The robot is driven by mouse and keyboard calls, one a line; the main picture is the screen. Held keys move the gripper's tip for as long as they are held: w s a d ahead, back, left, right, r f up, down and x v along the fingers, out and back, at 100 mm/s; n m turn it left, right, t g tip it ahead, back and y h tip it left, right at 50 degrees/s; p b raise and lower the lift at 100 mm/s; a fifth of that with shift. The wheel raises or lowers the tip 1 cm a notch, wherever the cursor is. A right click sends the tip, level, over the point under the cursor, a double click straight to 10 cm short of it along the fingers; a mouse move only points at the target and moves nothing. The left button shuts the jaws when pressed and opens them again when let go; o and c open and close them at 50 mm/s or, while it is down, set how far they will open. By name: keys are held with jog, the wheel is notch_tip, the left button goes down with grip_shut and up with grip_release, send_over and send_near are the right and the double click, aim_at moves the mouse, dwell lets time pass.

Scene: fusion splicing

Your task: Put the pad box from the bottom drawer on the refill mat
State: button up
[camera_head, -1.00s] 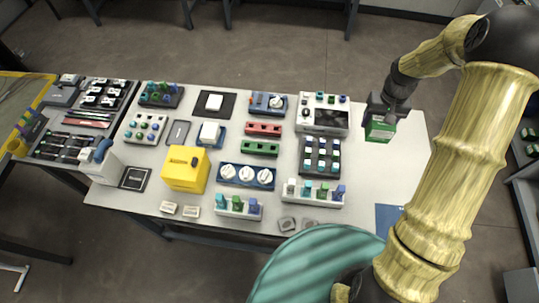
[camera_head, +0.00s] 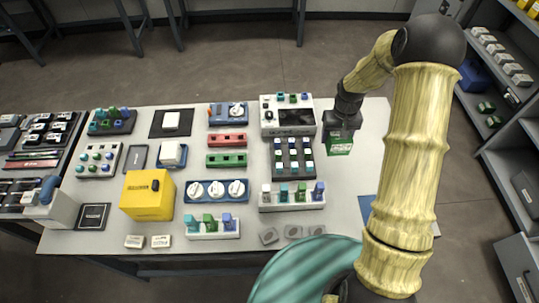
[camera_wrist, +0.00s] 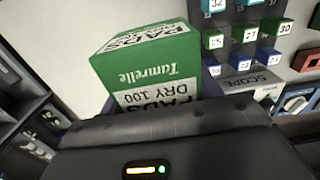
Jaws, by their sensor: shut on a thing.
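The pad box (camera_head: 340,146) is green with white labels. My gripper (camera_head: 341,132) is shut on it and holds it above the right part of the table. In the wrist view the pad box (camera_wrist: 150,62) shows the words "PADS", "DRY 100" and "Tamrelle", with my gripper (camera_wrist: 165,115) at its near side. A blue flat mat (camera_head: 368,209) lies at the table's right front, partly behind my arm; I cannot tell for sure that it is the refill mat.
The splicer-like device (camera_head: 288,118) and a rack of small cubes (camera_head: 293,160) stand left of my gripper. A yellow box (camera_head: 148,195) and a white connector holder (camera_head: 292,197) stand nearer the front. Shelves (camera_head: 500,95) with drawers are at the right.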

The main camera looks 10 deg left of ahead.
jog(key=p, duration=0.1)
send_over(329, 159)
jog(key=shift+f, duration=2.95)
jog(key=shift+f+p, duration=0.4)
jog(key=shift+f, duration=1.65)
jog(key=shift+f, duration=0.2)
jog(key=o, duration=1)
jog(key=shift+o, duration=0.2)
jog(key=shift+r, duration=0.1)
